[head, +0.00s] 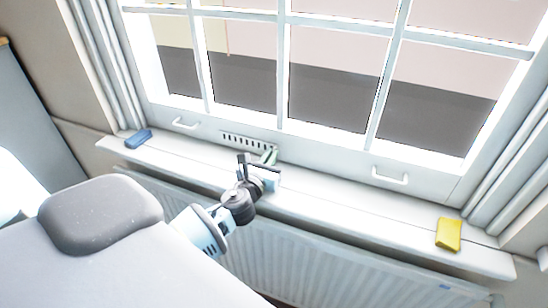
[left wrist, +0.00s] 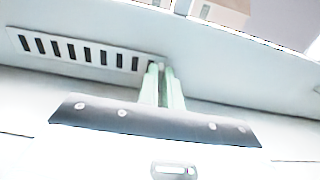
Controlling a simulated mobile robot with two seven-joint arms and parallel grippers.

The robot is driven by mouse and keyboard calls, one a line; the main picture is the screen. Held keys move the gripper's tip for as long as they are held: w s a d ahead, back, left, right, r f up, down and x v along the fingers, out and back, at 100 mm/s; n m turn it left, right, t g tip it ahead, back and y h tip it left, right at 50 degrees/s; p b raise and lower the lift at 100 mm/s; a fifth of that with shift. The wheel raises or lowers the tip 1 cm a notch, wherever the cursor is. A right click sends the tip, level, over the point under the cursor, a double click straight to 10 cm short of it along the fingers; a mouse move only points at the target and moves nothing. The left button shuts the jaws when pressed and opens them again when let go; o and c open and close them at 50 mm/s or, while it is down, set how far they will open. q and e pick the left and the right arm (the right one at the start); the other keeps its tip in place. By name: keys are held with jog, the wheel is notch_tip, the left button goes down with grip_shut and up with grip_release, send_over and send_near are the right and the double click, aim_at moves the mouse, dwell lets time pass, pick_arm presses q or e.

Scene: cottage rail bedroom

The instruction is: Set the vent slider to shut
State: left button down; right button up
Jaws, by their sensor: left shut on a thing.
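The vent (head: 248,142) is a pale plate with a row of dark slots, set low in the window frame just above the sill. It also shows in the left wrist view (left wrist: 80,52), with its slots dark. My left gripper (head: 268,157) is at the right end of the vent. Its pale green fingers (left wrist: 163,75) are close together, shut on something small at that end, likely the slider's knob. The fingers largely hide the knob and the plate's right end. My right gripper is not in view.
The white sill (head: 335,206) runs under the window above a ribbed radiator (head: 300,262). A blue block (head: 138,139) lies at its left and a yellow block (head: 448,234) at its right. White handles (head: 390,176) stick out from the window's bottom rail.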

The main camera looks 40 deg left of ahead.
pick_arm(q)
jog(key=c, duration=1.6)
grip_release()
jog(key=shift+a, duration=0.25)
jog(key=shift+o, duration=0.2)
jog(key=shift+s, duration=0.1)
jog(key=v, duration=0.6)
jog(key=shift+s+d+f, duration=0.1)
jog(key=shift+s, duration=0.05)
jog(key=shift+s+d, duration=0.15)
jog(key=shift+s, duration=0.55)
